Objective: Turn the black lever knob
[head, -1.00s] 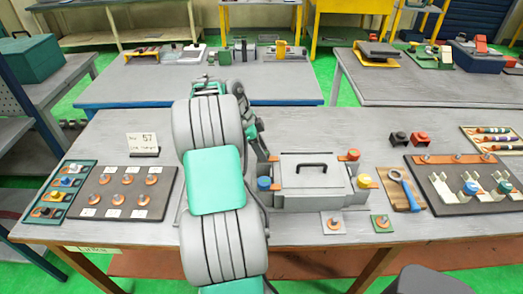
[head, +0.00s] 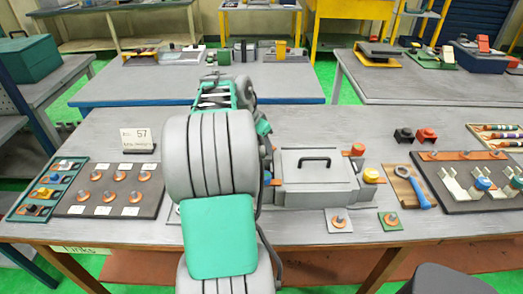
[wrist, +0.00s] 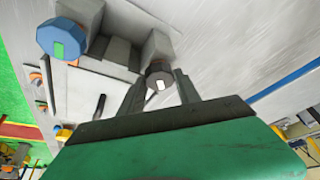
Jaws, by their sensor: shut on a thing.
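The black lever knob (wrist: 158,76) is a dark, rounded piece with a white mark, in the upper middle of the wrist view. My gripper (wrist: 160,88) has its two grey fingers on either side of it and is shut on it. The knob sits by grey blocks on the grey box, which shows in the head view (head: 310,165) with a black handle on its lid. In the head view my arm hides both the knob and the fingertips.
A blue knob (wrist: 60,38) with a green mark is close by on the box. A red knob (head: 358,149) and a yellow knob (head: 371,175) stand on its right side. A board of copper pieces (head: 112,190) lies to the left.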

